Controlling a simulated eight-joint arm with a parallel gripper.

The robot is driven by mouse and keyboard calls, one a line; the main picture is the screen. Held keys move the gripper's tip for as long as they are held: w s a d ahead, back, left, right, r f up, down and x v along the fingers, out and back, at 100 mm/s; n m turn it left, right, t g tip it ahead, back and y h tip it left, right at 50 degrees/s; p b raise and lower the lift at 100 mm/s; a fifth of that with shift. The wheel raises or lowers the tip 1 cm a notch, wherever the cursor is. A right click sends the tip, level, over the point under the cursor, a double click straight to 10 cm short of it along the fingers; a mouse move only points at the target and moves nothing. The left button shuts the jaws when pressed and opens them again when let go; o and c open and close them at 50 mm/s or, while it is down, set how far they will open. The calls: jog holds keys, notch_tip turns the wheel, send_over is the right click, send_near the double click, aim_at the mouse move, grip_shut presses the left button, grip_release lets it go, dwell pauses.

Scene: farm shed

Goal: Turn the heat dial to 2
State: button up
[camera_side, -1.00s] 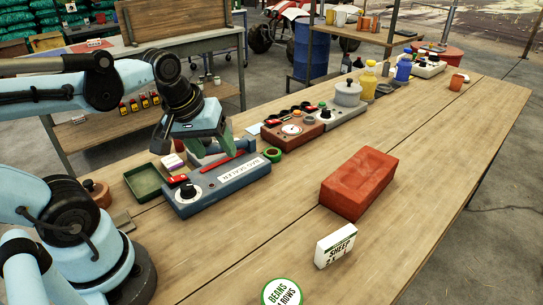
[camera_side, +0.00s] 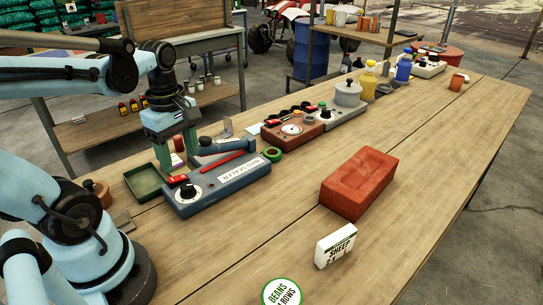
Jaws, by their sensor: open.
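The blue-grey bag sealer (camera_side: 217,186) lies on the wooden table, with a red strip along its top and a white label. Its black heat dial (camera_side: 187,191) is on the front left end, with a light mark on it; the numbers are too small to read. My gripper (camera_side: 174,158) points down above and behind the sealer's left end, behind the dial.
A green tray (camera_side: 144,182) lies left of the sealer and a green tape roll (camera_side: 273,155) at its right end. A red control box (camera_side: 293,130) stands further back. A red brick (camera_side: 358,182) and a sheep card (camera_side: 335,245) are on the right.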

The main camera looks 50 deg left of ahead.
aim_at(186, 186)
jog(key=shift+f, duration=3.95)
jog(key=shift+c, duration=0.4)
jog(key=c, duration=1)
